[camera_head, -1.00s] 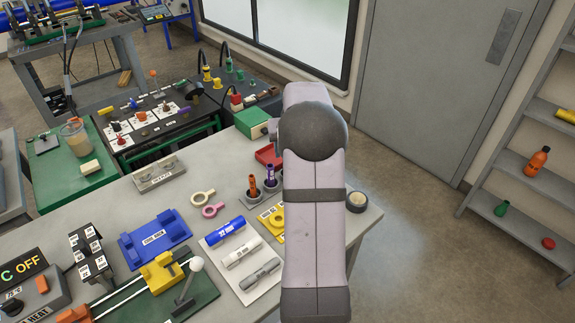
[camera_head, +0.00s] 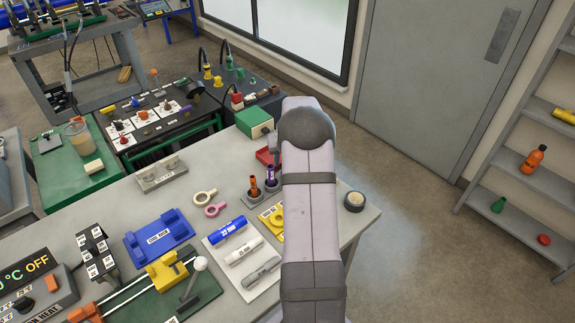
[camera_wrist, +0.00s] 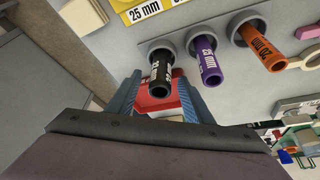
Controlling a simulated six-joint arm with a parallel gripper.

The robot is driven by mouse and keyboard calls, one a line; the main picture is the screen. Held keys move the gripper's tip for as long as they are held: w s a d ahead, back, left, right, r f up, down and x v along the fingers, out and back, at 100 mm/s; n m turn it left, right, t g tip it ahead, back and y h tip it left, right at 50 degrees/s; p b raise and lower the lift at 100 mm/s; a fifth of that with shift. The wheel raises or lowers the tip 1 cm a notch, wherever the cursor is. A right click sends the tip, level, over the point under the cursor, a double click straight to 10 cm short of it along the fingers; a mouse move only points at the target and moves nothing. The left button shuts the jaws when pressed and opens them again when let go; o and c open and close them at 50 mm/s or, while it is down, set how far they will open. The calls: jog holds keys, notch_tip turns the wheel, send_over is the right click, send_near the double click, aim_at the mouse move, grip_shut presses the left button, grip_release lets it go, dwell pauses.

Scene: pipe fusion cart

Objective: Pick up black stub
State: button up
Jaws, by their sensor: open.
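The black stub (camera_wrist: 161,76) stands in a round grey socket in the wrist view, with white lettering on its side. My gripper (camera_wrist: 158,98) is open, with one blue finger on each side of the black stub. Whether the fingers touch it I cannot tell. In the head view my arm hides the black stub and the gripper. A purple stub (camera_wrist: 208,62) labelled 25 mm and an orange stub (camera_wrist: 262,45) labelled 20 mm stand in sockets beside it; the purple (camera_head: 270,174) and orange (camera_head: 254,187) stubs also show in the head view.
A red tray (camera_wrist: 160,103) lies behind the black stub in the wrist view. A yellow 25 mm plate (camera_wrist: 140,13) is near the sockets. In the head view, blue, white and grey pipes lie on a white board (camera_head: 216,243), and a tape roll (camera_head: 354,201) sits by the table edge.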

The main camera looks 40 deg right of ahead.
jog(key=shift+c, duration=0.4)
grip_shut()
